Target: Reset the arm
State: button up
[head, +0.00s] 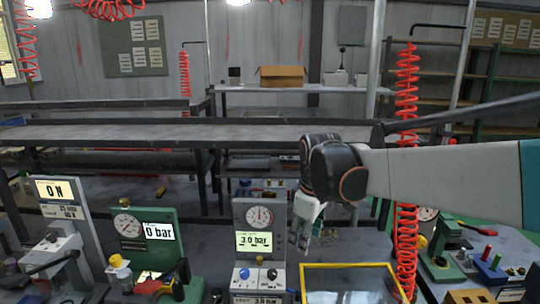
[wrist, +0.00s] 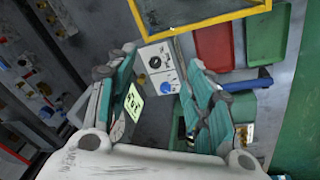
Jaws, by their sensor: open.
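My gripper (head: 306,232) hangs downward at the end of my arm, just right of the grey gauge block (head: 258,250) that reads 3.0 bar. In the wrist view my gripper (wrist: 160,66) has its two teal fingers spread wide with nothing between their tips. The block's knob panel (wrist: 158,68), with a black knob and a blue knob, shows beyond the fingers. Its lit green display (wrist: 134,100) is partly covered by the left finger. I cannot tell the exact height of my gripper over the bench.
A yellow-framed tray (head: 350,266) lies right of the gauge block. A red coiled hose (head: 406,150) hangs at right. Red (wrist: 213,45) and green (wrist: 268,30) bins show in the wrist view.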

jog(key=s+d+m+t, duration=0.1)
jog(key=s+d+m, duration=0.2)
jog(key=s, duration=0.4)
jog(key=s+d+f+m+t, duration=0.1)
jog(key=s+d+m, duration=0.3)
jog(key=s, duration=0.4)
jog(key=s+d+f+m+t, duration=0.1)
jog(key=s+d+m+t, duration=0.1)
jog(key=s+d+m, duration=0.2)
jog(key=s, duration=0.3)
jog(key=shift+s+t, duration=0.3)
jog(key=shift+t, duration=0.1)
dwell(1.9)
